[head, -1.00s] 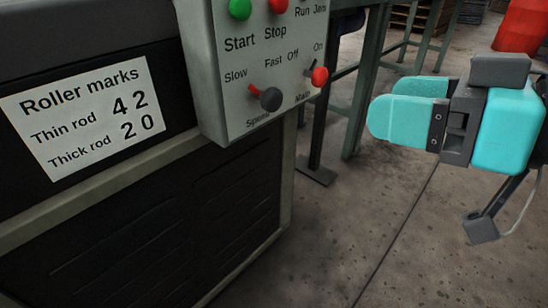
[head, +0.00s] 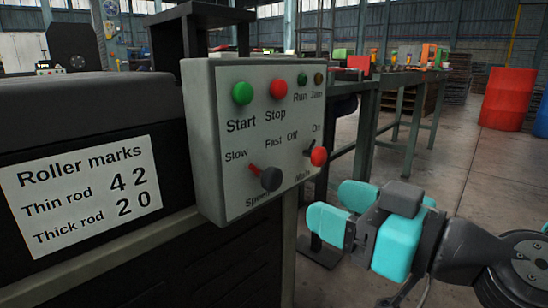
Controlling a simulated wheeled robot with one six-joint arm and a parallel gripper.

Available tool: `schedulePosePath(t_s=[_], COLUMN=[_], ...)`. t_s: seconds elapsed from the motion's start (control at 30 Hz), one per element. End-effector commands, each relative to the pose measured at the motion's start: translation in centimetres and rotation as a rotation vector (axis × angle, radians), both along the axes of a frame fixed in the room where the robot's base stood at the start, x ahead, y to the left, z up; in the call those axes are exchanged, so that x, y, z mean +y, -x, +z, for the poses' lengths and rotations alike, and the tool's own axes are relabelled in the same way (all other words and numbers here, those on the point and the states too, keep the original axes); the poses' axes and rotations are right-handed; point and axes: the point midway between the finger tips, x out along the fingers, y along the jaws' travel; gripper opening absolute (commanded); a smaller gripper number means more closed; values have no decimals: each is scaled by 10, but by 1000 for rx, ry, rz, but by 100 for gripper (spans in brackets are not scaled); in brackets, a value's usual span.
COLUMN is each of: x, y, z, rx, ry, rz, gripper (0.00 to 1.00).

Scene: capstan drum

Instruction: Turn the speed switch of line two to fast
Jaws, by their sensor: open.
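The grey control box (head: 203,140) stands at the picture's middle-left, its panel facing me. Low on the panel is the speed switch (head: 271,179), a dark round knob with a red stub pointing up and left toward the word Slow. The word Fast is above and to its right. No line number is visible on the box. My gripper (head: 334,206), with two teal fingers, is to the right of and below the panel, apart from it. It is open and empty, its fingers pointing left.
The main switch (head: 318,156) with a red knob is right of the speed switch. A green start button (head: 242,93) and red stop button (head: 278,89) are above. A roller marks sign (head: 84,195) is at left.

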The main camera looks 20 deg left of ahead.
Motion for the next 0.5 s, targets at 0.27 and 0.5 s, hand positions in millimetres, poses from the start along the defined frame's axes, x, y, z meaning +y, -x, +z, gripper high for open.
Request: schedulePosePath(t_s=[0.27, 0.5], x=[60, 94], y=[-23, -39], z=[2, 0], rx=[-2, -1], ry=[0, 0], rz=[5, 2], gripper=[65, 65])
